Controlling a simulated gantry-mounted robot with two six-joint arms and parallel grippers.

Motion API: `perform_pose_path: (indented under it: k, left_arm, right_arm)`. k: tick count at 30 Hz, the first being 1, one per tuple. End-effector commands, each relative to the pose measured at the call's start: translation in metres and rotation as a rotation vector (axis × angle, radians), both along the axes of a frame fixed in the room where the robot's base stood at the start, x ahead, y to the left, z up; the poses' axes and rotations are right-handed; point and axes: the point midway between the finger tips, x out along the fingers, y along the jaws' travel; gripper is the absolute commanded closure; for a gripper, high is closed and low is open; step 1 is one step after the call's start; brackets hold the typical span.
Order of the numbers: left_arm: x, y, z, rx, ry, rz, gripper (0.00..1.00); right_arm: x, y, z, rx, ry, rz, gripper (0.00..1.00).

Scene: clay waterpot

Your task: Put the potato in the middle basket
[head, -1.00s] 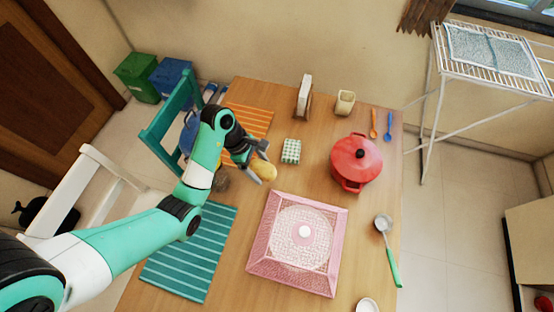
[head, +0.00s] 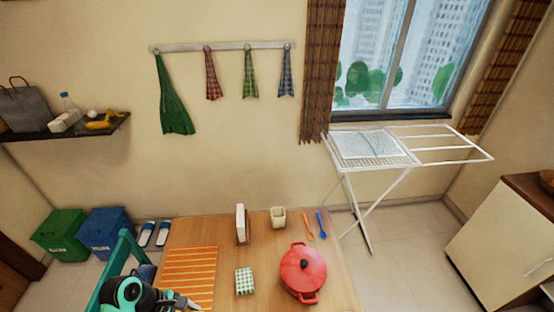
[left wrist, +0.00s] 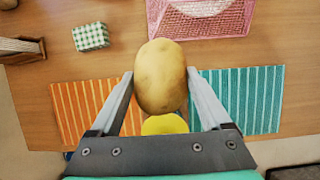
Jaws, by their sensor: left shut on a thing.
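The yellow-brown potato (left wrist: 160,76) sits between the two fingers of my left gripper in the left wrist view, which is shut on it above the wooden table (left wrist: 140,55). In the head view my left gripper (head: 186,303) shows at the bottom edge, above the orange striped mat, and the potato is out of sight there. A green bin (head: 60,232) and a blue bin (head: 108,233) stand on the floor by the wall at the left. My right gripper is not in view.
The table holds a red pot (head: 303,272), a checkered box (head: 244,281), a napkin holder (head: 241,223), a cup (head: 278,217) and two spoons. A pink cover (left wrist: 200,20) shows in the wrist view.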

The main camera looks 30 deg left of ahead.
Motion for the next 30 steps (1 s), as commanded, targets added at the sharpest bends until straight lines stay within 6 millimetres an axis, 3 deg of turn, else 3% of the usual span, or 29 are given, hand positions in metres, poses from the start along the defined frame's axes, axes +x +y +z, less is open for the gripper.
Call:
perform_pose_path:
  k: [1,2,3,11,12,13,20,30]
  left_arm:
    - [0.0,0.0,0.006,-0.001,0.001,0.0,0.93]
    - [0.0,0.0,-0.016,-0.001,0.001,0.001,0.93]
    - [0.0,0.0,-0.027,0.0,0.0,0.0,0.93]
    - [0.0,0.0,-0.078,0.001,-0.001,0.0,0.93]
    - [0.001,0.0,-0.05,0.002,-0.003,0.0,0.93]
    - [0.001,0.0,-0.038,0.001,-0.002,0.0,0.93]
    - [0.0,0.0,0.024,0.001,-0.001,0.0,0.93]
    - [0.0,0.0,0.152,0.001,-0.001,0.0,0.93]
  right_arm:
    - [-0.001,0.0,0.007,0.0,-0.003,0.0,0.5]
    - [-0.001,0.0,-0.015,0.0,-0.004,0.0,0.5]
    - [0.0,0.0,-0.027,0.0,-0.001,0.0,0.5]
    - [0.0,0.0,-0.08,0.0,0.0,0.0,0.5]
    - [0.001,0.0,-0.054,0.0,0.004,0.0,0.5]
    - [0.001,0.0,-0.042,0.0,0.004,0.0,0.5]
    - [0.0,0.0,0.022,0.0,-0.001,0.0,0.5]
    - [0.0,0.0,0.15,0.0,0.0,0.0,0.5]
